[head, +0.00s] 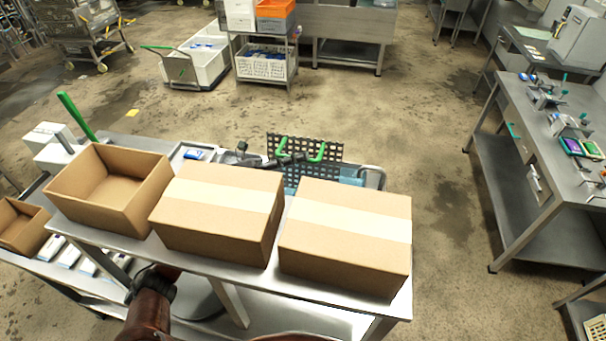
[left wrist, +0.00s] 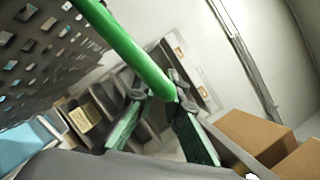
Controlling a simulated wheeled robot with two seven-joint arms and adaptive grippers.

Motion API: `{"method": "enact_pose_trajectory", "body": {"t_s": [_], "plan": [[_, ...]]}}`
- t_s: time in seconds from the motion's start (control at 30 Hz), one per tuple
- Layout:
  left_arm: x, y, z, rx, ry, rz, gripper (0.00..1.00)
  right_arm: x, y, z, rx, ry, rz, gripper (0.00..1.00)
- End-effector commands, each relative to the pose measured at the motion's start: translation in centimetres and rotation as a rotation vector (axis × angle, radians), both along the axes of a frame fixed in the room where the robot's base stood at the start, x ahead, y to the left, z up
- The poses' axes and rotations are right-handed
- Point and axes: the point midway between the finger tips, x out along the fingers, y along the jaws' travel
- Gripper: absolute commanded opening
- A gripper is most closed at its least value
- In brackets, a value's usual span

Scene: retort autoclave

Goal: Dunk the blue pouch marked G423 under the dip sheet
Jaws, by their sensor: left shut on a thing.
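The dark perforated dip sheet (head: 325,150) stands tilted over the bath (head: 374,177), partly hidden behind the closed cartons. It has two green handles. My left gripper (head: 284,156) is at the left handle. In the left wrist view, the green handle (left wrist: 140,56) runs between the fingers of my left gripper (left wrist: 166,100), which is shut on it, and the sheet (left wrist: 50,45) fills the upper left. A small blue and white pouch (head: 194,154) lies on a surface left of the bath; its marking is unreadable. Whether a pouch lies under the sheet is hidden. My right gripper is out of view.
An open carton (head: 110,185) and two closed cartons (head: 218,212) (head: 345,235) stand on the near shelf, before the bath. A steel table (head: 555,130) with devices stands at right. White bins (head: 208,65) and a rack stand at the back. The middle floor is clear.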

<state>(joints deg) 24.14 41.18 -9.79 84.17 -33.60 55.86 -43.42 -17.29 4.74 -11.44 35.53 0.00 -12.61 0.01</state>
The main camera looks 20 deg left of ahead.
Motion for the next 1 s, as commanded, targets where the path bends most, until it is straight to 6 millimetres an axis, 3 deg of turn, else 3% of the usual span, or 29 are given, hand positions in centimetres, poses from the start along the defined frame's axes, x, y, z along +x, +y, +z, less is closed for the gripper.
{"method": "enact_pose_trajectory", "body": {"t_s": [0.23, 0.47, 0.77, 1.0], "plan": [[5.9, 0.0, -0.6, -0.021, 0.232, -0.007, 0.00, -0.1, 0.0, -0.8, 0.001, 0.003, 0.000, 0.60], [10.9, -0.1, -2.5, -0.043, 0.451, -0.013, 0.00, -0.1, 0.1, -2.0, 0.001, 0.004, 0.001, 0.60], [16.5, 0.3, -6.6, -0.069, 0.735, -0.013, 0.00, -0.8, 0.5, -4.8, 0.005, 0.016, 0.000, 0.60], [20.0, 0.6, -11.0, -0.092, 0.963, -0.013, 0.00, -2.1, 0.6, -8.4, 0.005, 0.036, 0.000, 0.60]]}}
